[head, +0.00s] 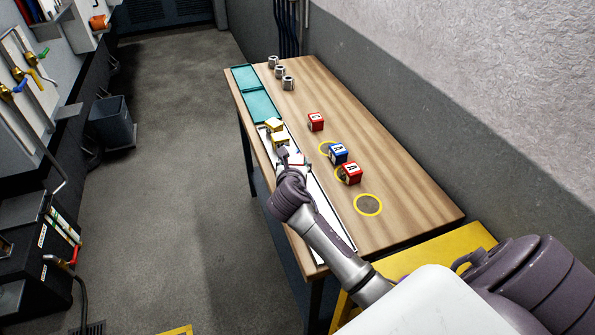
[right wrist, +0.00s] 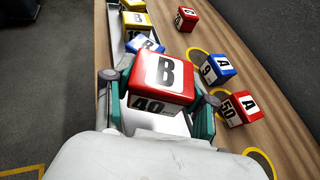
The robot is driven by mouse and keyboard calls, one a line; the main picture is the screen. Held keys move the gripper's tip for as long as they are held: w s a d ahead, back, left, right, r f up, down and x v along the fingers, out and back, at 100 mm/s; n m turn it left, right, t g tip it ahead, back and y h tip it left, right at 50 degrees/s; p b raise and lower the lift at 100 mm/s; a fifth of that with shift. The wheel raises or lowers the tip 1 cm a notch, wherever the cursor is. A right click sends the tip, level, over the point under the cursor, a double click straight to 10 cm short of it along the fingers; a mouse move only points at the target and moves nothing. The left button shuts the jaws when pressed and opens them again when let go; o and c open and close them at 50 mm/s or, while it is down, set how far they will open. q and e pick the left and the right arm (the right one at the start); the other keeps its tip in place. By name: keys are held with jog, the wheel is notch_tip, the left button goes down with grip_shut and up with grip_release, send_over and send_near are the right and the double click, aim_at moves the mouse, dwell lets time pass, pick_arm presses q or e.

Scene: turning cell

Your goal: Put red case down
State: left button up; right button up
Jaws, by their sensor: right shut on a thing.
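My right gripper (right wrist: 160,108) is shut on a red case (right wrist: 163,80) with a white label reading B and 40. It holds the case over the long white tray (head: 330,222); I cannot tell whether the case touches the tray. In the head view the right gripper (head: 294,159) mostly hides this case. Another red case (head: 351,173), marked A and 50 in the wrist view, stands on the table by a yellow ring. A third red case (head: 316,122) stands farther back. My left gripper is not in view.
A blue case (head: 338,153) stands by another yellow ring (head: 325,148). Two yellow cases (head: 280,139) and a blue case (right wrist: 146,44) are just beyond the held case. The front yellow ring (head: 368,205) is empty. Teal trays (head: 261,106) and metal cylinders (head: 288,83) are at the far end.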

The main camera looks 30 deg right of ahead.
aim_at(297, 162)
jog(key=shift+w+d+f, duration=0.85)
jog(key=shift+d+f, duration=0.05)
jog(key=shift+d, duration=0.15)
notch_tip(297, 162, down, 3)
jog(key=shift+f, duration=0.45)
jog(key=shift+f, duration=0.1)
jog(key=o, duration=1.3)
jog(key=v, duration=1.2)
jog(key=shift+s+a, duration=0.1)
